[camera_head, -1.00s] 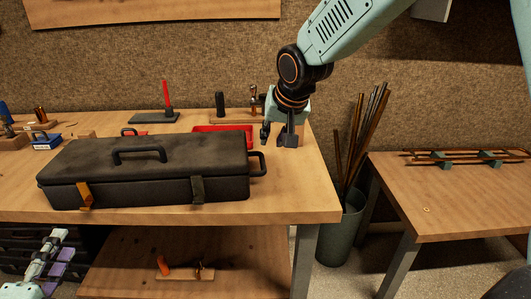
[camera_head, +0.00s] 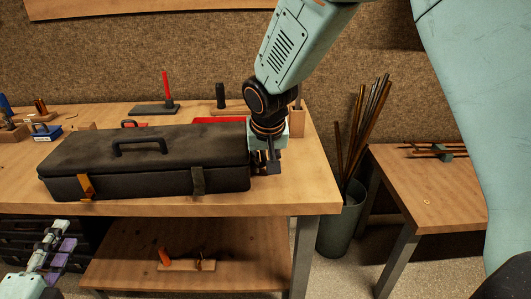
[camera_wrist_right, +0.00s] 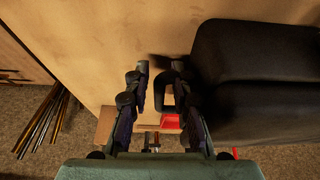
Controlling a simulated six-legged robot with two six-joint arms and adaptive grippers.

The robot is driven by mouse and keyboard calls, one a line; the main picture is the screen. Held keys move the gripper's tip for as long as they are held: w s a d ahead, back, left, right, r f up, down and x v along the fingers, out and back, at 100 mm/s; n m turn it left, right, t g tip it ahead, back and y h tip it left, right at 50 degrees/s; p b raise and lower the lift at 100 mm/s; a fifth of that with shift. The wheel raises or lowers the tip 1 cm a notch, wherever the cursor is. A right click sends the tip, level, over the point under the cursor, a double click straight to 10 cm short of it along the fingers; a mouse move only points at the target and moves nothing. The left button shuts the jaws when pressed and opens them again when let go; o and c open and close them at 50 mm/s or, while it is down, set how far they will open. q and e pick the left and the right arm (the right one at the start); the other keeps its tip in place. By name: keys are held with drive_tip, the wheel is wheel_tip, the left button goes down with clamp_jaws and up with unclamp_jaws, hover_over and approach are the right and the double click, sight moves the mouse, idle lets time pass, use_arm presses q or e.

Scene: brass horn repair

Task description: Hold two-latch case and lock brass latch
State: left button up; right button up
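The black two-latch case (camera_head: 150,165) lies on the workbench with its lid down. On its front are an orange-brown brass latch (camera_head: 86,187) at the left, its lower end seeming to stand out, and a dark latch (camera_head: 197,181) at the right. My right gripper (camera_head: 266,168) is at the case's right end, pointing down. In the right wrist view its fingers (camera_wrist_right: 165,95) are apart, with the dark side handle (camera_wrist_right: 160,90) between them; contact is unclear. My left gripper (camera_head: 48,245) is low at the left, below the bench edge; its finger opening is unclear.
Behind the case are a red tray (camera_head: 218,121), a stand with a red rod (camera_head: 166,90) and small tools. A bin of rods (camera_head: 341,225) stands right of the workbench (camera_head: 290,200), before a second table (camera_head: 450,190). The bench's front right corner is clear.

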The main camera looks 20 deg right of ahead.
drive_tip(key=shift+w+d+f, duration=0.1)
drive_tip(key=shift+w+f, duration=0.1)
drive_tip(key=shift+f, duration=0.2)
clamp_jaws()
idle(0.5)
